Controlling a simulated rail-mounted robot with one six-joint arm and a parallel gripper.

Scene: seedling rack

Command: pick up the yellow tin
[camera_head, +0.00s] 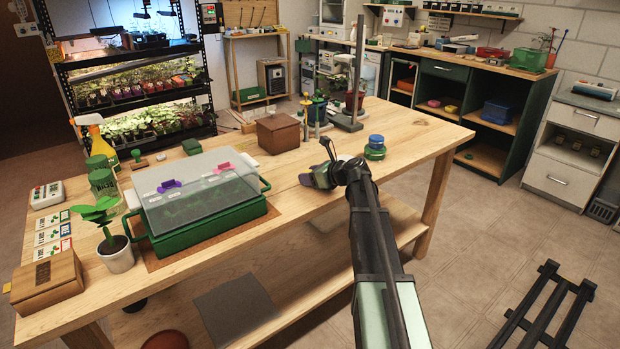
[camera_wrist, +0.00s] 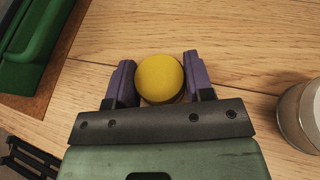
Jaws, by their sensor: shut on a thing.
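The yellow tin (camera_wrist: 160,77) shows its round yellow top in the wrist view, between the two purple fingers of my gripper (camera_wrist: 158,82). The fingers are shut on it, one on each side. Wooden tabletop lies around it; I cannot tell whether the tin is touching the table or lifted. In the head view my gripper (camera_head: 322,177) is low over the right part of the table, and the tin is hidden behind my arm and gripper.
A green seedling tray with a clear lid (camera_head: 203,232) stands to the left on a brown mat. A blue-and-green round tin (camera_head: 375,147) stands just right of my gripper. A brown wooden box (camera_head: 278,133) and a metal stand (camera_head: 345,124) are farther back. Bare wood lies between.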

